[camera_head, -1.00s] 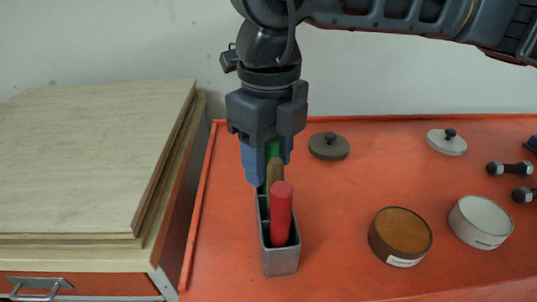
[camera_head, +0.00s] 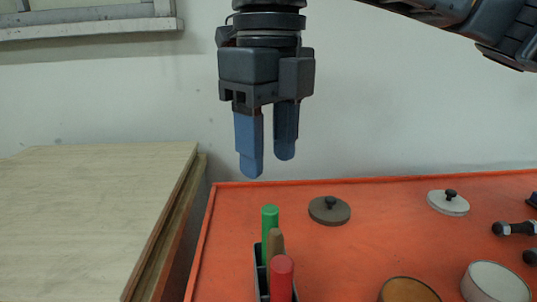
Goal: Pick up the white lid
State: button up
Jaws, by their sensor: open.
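The white lid (camera_head: 448,203) lies flat on the orange table at the right, its black knob facing up. My gripper (camera_head: 267,167) has blue fingers pointing down and spread apart, with nothing between them. It hangs in the air at the left, above and behind the tool holder, well to the left of the white lid and apart from it.
A brown-grey lid (camera_head: 329,210) with a dark knob lies between my gripper and the white lid. A holder (camera_head: 259,281) carries green, tan and red handles. A brown container (camera_head: 408,291), a white container (camera_head: 495,283) and dark dumbbell-like parts (camera_head: 514,228) are at the right. A wooden board stack (camera_head: 95,215) stands left.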

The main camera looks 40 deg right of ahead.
aim_at(448, 202)
jog(key=z, duration=1.3)
jog(key=u, duration=0.35)
